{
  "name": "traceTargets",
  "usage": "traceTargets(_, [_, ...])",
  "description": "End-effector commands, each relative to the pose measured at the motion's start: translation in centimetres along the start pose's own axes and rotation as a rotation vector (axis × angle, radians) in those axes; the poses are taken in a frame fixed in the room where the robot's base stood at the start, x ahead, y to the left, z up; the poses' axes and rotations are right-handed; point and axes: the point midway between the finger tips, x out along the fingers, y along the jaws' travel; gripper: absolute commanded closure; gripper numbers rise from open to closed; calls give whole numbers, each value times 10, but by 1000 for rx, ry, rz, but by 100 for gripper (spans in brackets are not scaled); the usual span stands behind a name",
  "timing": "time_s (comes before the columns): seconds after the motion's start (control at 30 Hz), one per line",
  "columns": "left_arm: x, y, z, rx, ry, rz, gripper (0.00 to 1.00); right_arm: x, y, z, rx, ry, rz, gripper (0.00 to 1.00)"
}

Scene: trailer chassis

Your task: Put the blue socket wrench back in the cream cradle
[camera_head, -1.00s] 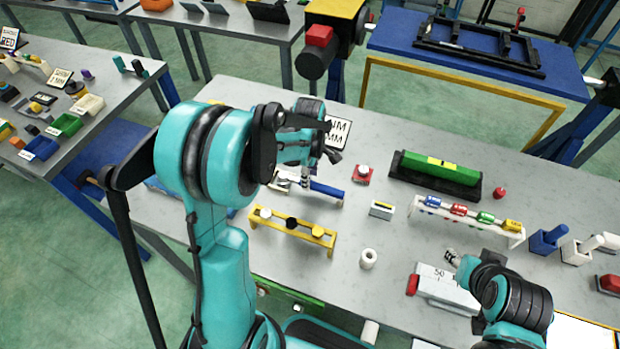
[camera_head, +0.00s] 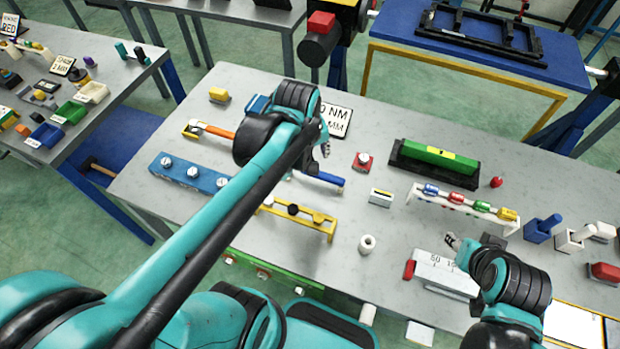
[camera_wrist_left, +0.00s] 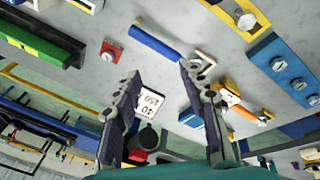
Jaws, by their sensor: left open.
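The blue socket wrench (camera_head: 324,180) lies on the grey table, just below my left gripper (camera_head: 323,145) in the head view. In the left wrist view its blue handle (camera_wrist_left: 156,43) lies beyond and between the fingertips. A small cream piece (camera_wrist_left: 206,59), likely the cream cradle, shows at the handle's right end, partly covered by a finger; whether the wrench touches it I cannot tell. My left gripper also shows in the wrist view (camera_wrist_left: 160,70), open with nothing between its fingers. My right gripper (camera_head: 453,241) is near the white block; its jaws are too small to judge.
An orange-handled tool (camera_head: 217,131) lies left of my left gripper. A blue block with bolts (camera_head: 188,173) and a yellow rack (camera_head: 296,217) stand nearer. A red block (camera_head: 363,161) and a green bar (camera_head: 437,158) stand to the right. A sign (camera_head: 337,121) stands behind.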

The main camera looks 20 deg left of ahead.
Motion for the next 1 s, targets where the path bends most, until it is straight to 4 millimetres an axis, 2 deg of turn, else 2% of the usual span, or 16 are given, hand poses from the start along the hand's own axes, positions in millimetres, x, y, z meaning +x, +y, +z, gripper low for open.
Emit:
traceTargets(0.03, [-7, -7, 15, 119, 34, 33, 58, 0, 0, 0, 0, 0, 0, 60])
traceTargets(0.2, [-18, -23, 47, 502, 163, 111, 58, 0, 0, 0, 0, 0, 0, 60])
traceTargets(0.4, [-19, -32, 66, 759, 268, 142, 58, 0, 0, 0, 0, 0, 0, 60])
traceTargets(0.83, [-16, -34, 70, 810, 288, 144, 58, 2, 0, 1, 0, 0, 0, 60])
traceTargets(1.0, [9, -40, 76, 809, 288, 144, 58, 24, 0, 17, 0, 0, 0, 60])
